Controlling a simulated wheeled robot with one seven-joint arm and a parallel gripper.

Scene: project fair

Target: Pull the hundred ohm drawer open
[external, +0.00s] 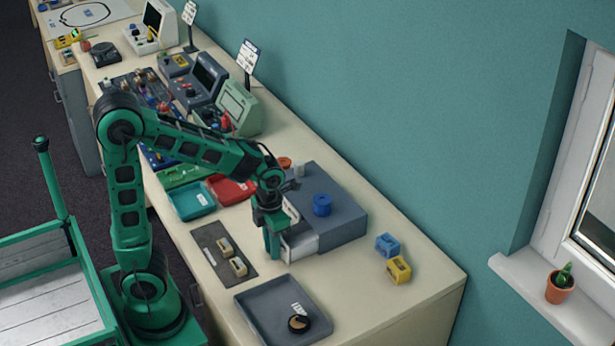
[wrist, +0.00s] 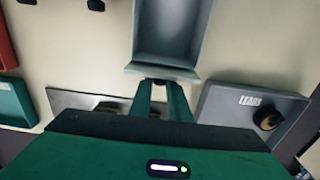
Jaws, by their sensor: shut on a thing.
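A grey drawer cabinet (external: 338,213) stands on the bench, with one pale drawer (external: 302,242) sticking out of its front. In the wrist view the drawer (wrist: 172,35) is an open grey box that looks empty, its front panel across the lower end. My gripper (external: 271,252) is at the drawer front, pointing down. In the wrist view my gripper (wrist: 162,88) is shut on the small dark handle (wrist: 160,80) at the panel's middle. The fingers cover most of the handle. I cannot read any resistance label on the drawer.
A grey tray marked LEADS (wrist: 245,125) lies to the right with a dark roll (wrist: 268,118) in it. A dark mat (external: 213,245) with two beige blocks lies left of the drawer. Red (external: 232,190) and teal (external: 190,202) trays are behind it. Blue and yellow blocks (external: 398,269) sit right.

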